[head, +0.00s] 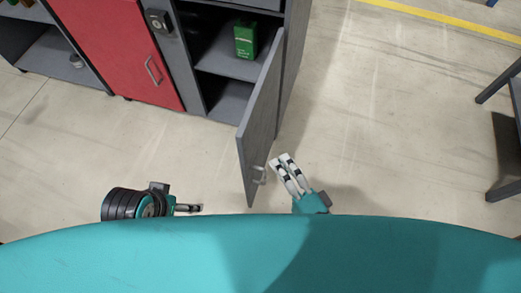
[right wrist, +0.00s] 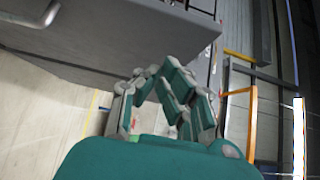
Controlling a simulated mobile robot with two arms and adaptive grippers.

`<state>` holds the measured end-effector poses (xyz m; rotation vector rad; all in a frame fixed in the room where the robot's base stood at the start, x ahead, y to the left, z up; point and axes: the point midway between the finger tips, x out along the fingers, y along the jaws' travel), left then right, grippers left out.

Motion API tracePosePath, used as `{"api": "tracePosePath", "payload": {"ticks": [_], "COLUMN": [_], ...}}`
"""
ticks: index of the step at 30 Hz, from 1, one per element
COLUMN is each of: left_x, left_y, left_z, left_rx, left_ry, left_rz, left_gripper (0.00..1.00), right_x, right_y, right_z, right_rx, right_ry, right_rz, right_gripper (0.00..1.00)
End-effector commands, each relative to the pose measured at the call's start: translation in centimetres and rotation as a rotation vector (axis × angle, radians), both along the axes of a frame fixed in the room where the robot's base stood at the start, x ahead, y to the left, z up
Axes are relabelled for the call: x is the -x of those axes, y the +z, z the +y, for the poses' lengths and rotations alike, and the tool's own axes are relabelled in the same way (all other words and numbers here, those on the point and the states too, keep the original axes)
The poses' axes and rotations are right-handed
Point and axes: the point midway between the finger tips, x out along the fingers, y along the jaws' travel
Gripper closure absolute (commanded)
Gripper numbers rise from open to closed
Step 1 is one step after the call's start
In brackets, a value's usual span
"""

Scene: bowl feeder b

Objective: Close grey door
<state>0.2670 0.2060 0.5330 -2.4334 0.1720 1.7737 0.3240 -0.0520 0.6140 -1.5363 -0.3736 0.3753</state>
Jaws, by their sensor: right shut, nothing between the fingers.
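The grey door (head: 262,115) stands swung open from the grey cabinet in the head view, with its free edge toward me. A small pale handle (head: 259,175) sits near its lower end. My right gripper (head: 281,160) is shut and empty, just right of the door near the handle; I cannot tell whether it touches. In the right wrist view its fingers (right wrist: 168,75) show below a grey panel (right wrist: 120,35) that looks like the door. My left gripper (head: 198,207) is low on the left, apart from the door; its jaw opening is unclear.
The grey cabinet's open shelf (head: 230,62) holds a green box (head: 245,40). A closed red door (head: 115,50) is to its left. A dark table or stand (head: 508,110) is at the right edge. The floor between is clear.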

Motion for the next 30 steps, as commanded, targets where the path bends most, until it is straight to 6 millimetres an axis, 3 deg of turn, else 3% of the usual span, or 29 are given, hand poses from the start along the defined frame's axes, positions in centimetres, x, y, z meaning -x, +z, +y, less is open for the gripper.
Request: {"api": "tracePosePath", "payload": {"ticks": [3,12,30], "left_x": [0.0,0.0,0.0], "left_y": [0.4,0.4,0.7], "left_z": [0.0,0.0,0.0], "left_rx": [0.000,0.000,0.001], "left_ry": [0.000,0.000,0.000], "left_rz": [-0.001,-0.001,-0.002], "left_gripper": [0.00,0.00,0.00], "right_x": [-2.4,-3.3,-3.4], "right_y": [0.2,0.0,0.2], "right_z": [1.1,4.5,5.4], "right_rx": [-0.004,0.000,0.000], "right_ry": [-0.004,-0.002,-0.012], "right_rz": [-0.003,-0.001,-0.001], "right_gripper": [1.00,1.00,1.00]}}
